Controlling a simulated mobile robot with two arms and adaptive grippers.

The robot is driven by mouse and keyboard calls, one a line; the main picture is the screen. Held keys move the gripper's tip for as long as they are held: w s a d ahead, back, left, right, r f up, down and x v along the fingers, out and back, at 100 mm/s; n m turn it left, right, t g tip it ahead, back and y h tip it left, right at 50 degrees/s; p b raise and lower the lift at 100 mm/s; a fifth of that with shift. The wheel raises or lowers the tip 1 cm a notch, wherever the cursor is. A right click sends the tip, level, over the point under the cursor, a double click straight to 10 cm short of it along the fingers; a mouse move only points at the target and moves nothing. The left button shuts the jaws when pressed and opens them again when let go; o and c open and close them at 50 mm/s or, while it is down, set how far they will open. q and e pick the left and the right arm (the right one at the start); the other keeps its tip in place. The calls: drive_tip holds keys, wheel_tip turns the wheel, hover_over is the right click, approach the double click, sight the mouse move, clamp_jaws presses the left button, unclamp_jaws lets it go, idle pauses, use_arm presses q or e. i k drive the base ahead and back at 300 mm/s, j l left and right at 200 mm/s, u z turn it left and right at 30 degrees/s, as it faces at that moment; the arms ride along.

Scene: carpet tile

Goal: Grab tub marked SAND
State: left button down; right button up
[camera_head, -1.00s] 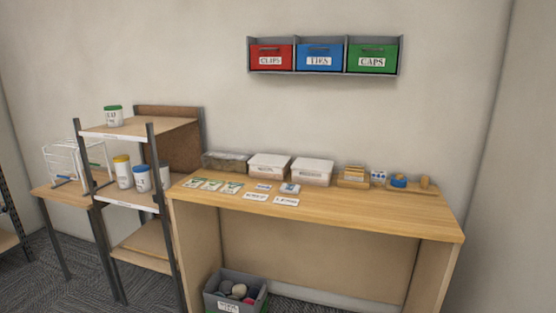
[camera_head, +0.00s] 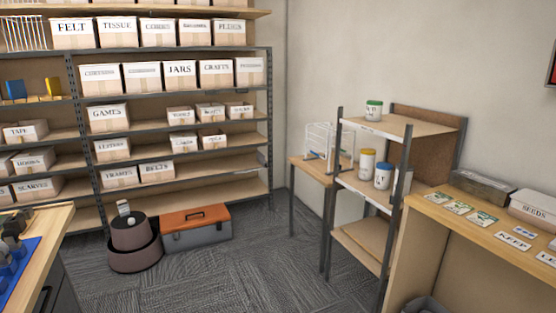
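Several white tubs stand on a small dark-posted rack right of centre. A green-lidded tub (camera_head: 373,110) is on its top shelf. A yellow-lidded tub (camera_head: 366,164) and a blue-lidded tub (camera_head: 382,176) stand side by side on the shelf below, partly behind a post. Another tub (camera_head: 407,182) is mostly hidden behind the front right post. The tubs' labels are too small to read, so I cannot tell which one says SAND. Neither of my grippers is in view.
Tall shelving (camera_head: 168,145) with labelled boxes fills the left. An orange-and-grey toolbox (camera_head: 195,228) and dark round bins (camera_head: 133,243) stand before it. A workbench (camera_head: 478,238) adjoins the rack at right; another bench (camera_head: 50,235) is at left. Carpet (camera_head: 240,275) between is clear.

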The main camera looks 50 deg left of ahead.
sight(367, 155)
drive_tip(key=u, duration=1.15)
drive_tip(key=z, duration=0.65)
drive_tip(key=i+j+z, duration=0.4)
drive_tip(key=j+z, duration=0.15)
drive_tip(key=i+j+z, duration=0.25)
drive_tip(key=j, duration=0.2)
drive_tip(key=j+z, duration=0.25)
drive_tip(key=j, duration=0.1)
